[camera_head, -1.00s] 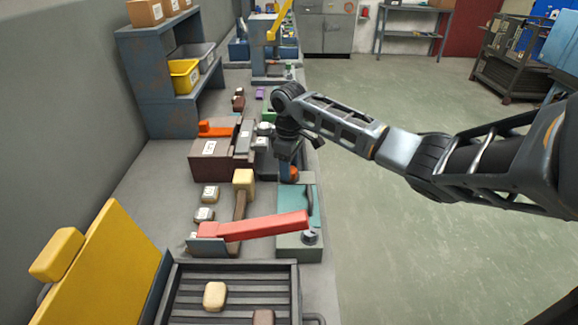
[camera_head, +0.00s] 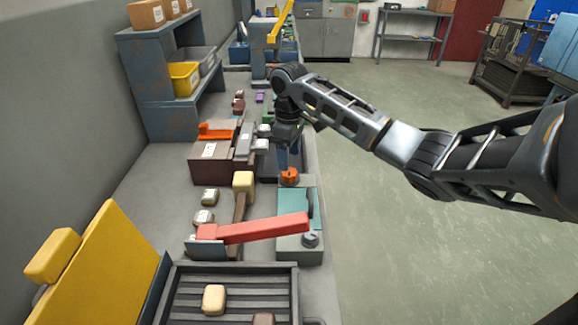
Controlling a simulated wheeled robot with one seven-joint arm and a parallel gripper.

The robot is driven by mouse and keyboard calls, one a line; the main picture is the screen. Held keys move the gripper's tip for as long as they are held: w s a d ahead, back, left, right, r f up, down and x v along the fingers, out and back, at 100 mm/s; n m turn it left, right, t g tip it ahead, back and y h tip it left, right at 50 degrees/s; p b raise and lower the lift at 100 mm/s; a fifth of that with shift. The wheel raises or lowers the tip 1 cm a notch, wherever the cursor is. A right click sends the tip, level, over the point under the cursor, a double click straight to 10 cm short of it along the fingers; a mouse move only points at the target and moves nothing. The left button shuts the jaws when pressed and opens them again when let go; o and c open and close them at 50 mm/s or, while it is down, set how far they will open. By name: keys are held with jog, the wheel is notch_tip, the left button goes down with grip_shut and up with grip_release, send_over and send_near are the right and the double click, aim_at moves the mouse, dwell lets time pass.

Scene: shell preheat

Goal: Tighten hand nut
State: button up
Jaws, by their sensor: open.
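An orange hand nut (camera_head: 288,176), as I take it, sits at the far end of the teal-and-grey fixture (camera_head: 297,203) on the bench. My gripper (camera_head: 286,158) points down just above and behind the nut. Its fingers are small and dark here, and it is open with nothing seen in it. I cannot tell whether a finger touches the nut.
A red bar (camera_head: 262,228) lies across the fixture's near end, with a grey knob (camera_head: 310,240) beside it. A brown box (camera_head: 212,165) stands left of my gripper. A slatted tray (camera_head: 255,285) and a yellow panel (camera_head: 95,265) are nearest.

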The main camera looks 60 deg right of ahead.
jog(key=shift+r, duration=1.25)
